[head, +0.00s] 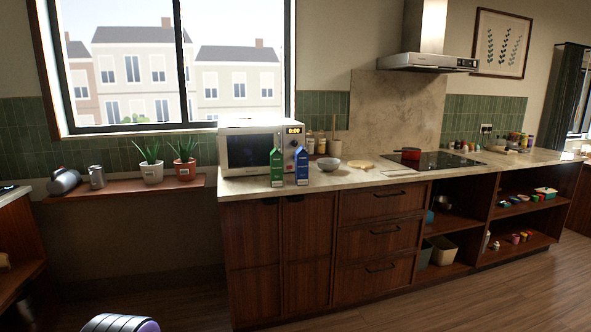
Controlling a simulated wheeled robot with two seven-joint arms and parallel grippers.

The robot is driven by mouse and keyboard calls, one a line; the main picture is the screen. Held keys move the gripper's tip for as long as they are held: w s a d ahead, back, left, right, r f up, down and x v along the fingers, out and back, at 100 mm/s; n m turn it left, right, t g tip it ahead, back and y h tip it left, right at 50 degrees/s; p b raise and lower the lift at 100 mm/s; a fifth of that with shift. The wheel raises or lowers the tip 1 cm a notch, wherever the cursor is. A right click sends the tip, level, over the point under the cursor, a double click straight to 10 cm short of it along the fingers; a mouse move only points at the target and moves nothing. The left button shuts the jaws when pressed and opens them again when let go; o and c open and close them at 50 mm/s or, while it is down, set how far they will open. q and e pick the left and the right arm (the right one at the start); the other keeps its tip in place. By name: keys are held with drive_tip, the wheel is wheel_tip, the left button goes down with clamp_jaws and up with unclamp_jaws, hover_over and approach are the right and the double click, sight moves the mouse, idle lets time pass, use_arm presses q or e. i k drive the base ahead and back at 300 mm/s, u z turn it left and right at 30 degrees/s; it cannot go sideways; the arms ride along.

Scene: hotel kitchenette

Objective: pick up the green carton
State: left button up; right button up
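The green carton (276,168) stands upright on the countertop (240,187) near its front left edge, in front of the microwave (247,150). A blue carton (301,166) stands upright just to its right, with a small gap between them. Neither of my grippers shows in the head view. A rounded grey and purple part at the bottom left edge seems to be mine, and nothing of mine is near the cartons.
A bowl (328,164) and a round board (359,165) lie right of the cartons. A red pan (410,153) is on the cooktop. Potted plants (185,159) stand on the window ledge. The floor before the cabinets is clear.

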sight(276, 158)
drive_tip(key=z, duration=0.6)
drive_tip(key=i, duration=0.85)
drive_tip(key=z, duration=0.45)
drive_tip(key=i, duration=1)
drive_tip(key=u, duration=0.95)
drive_tip(key=i, duration=0.75)
drive_tip(key=u, duration=0.75)
